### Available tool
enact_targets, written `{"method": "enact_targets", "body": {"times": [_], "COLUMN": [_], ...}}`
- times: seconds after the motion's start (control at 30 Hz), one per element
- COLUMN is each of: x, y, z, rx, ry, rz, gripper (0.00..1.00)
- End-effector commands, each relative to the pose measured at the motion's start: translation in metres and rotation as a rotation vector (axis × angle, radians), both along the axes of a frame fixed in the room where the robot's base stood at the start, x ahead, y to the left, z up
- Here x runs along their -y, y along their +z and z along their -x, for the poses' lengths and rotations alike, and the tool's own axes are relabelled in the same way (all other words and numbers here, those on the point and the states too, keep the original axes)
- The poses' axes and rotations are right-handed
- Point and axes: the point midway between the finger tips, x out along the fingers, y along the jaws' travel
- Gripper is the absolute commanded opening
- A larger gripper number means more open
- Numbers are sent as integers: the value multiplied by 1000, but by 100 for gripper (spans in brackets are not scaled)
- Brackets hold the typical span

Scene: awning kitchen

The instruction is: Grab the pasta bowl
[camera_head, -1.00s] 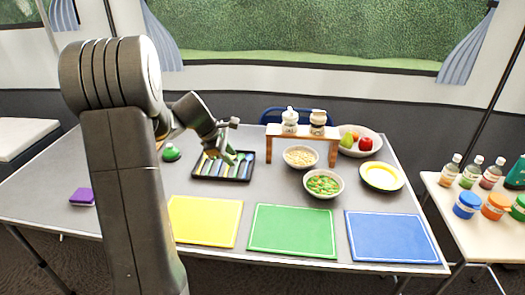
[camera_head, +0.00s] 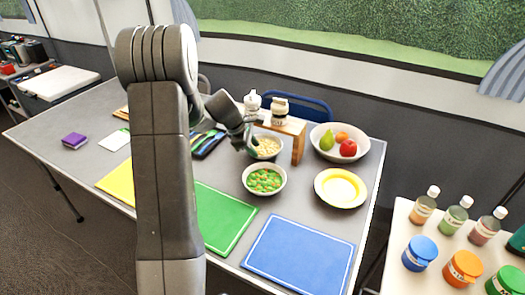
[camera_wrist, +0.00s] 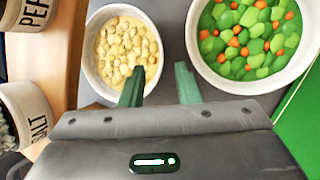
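The pasta bowl (camera_head: 268,158), white with pale yellow pasta, stands upright on the grey table beside the small wooden shelf. In the wrist view it is at the upper left (camera_wrist: 87,52). My gripper (camera_head: 249,143) is just left of and above the pasta bowl in the head view. In the wrist view my gripper (camera_wrist: 159,84) has its two green fingers apart with nothing between them. One finger overlaps the bowl's lower right rim; I cannot tell whether they touch. The other finger is near the vegetable bowl.
The white bowl of green and orange vegetables (camera_head: 248,187) stands close by. The wooden shelf (camera_head: 298,146) carries salt and pepper jars (camera_wrist: 22,118). A fruit bowl (camera_head: 366,145), a yellow plate (camera_head: 341,203) and green and blue mats (camera_head: 300,256) are around. A side table holds bottles and jars.

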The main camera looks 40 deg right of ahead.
Motion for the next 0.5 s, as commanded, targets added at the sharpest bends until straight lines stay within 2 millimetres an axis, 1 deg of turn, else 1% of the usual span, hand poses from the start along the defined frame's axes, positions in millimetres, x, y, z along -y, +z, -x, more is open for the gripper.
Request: {"method": "enact_targets", "body": {"times": [0.2, 0.3, 0.5], "x": [15, 20, 21], "y": [-30, -40, -41], "z": [3, 4, 4], "rx": [-4, -2, 0], "ry": [-1, 0, 0], "rz": [-3, -3, -1], "gripper": [29, 29, 29]}}
